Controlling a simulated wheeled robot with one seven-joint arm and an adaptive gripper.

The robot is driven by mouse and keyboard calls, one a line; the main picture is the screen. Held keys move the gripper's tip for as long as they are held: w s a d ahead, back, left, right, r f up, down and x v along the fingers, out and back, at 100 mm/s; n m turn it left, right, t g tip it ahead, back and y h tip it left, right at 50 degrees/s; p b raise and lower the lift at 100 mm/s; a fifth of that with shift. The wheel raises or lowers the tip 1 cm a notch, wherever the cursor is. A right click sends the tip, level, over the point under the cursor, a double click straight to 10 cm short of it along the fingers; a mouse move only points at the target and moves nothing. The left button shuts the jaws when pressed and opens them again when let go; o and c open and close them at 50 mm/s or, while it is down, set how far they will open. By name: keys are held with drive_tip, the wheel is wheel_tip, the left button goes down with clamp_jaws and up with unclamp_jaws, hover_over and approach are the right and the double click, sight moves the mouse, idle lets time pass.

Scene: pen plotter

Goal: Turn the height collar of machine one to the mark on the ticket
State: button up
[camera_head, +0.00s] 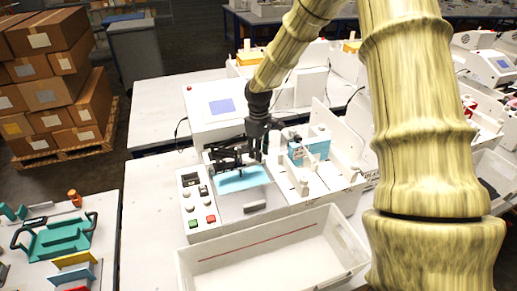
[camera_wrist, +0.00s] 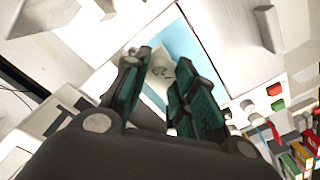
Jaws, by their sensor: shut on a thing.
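A white pen plotter (camera_head: 225,222) with a light blue bed stands on the table in the middle of the head view. I read no label marking it as machine one. My gripper (camera_head: 246,155) is over the back of its bed. In the wrist view my gripper (camera_wrist: 165,62) has its dark green fingers on either side of a small pale round part (camera_wrist: 160,66), apparently the height collar, and is shut on it. The fingers hide most of this part. Its marks are not readable. I cannot make out the ticket.
An open white bin (camera_head: 268,262) stands in front of the plotter. Red and green buttons (camera_head: 202,222) are on the panel at its left. A white box with a screen (camera_head: 216,108) stands behind. A side table with a green tray (camera_head: 62,241) is at left.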

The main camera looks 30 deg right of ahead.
drive_tip(key=n+p, duration=0.1)
drive_tip(key=n, duration=0.5)
drive_tip(key=shift+w+n, duration=0.1)
drive_tip(key=shift+n, duration=0.2)
idle(0.4)
drive_tip(key=o, duration=1)
drive_tip(key=shift+d, duration=0.1)
drive_tip(key=shift+o, duration=0.2)
wheel_tip(320, 180, up, 12)
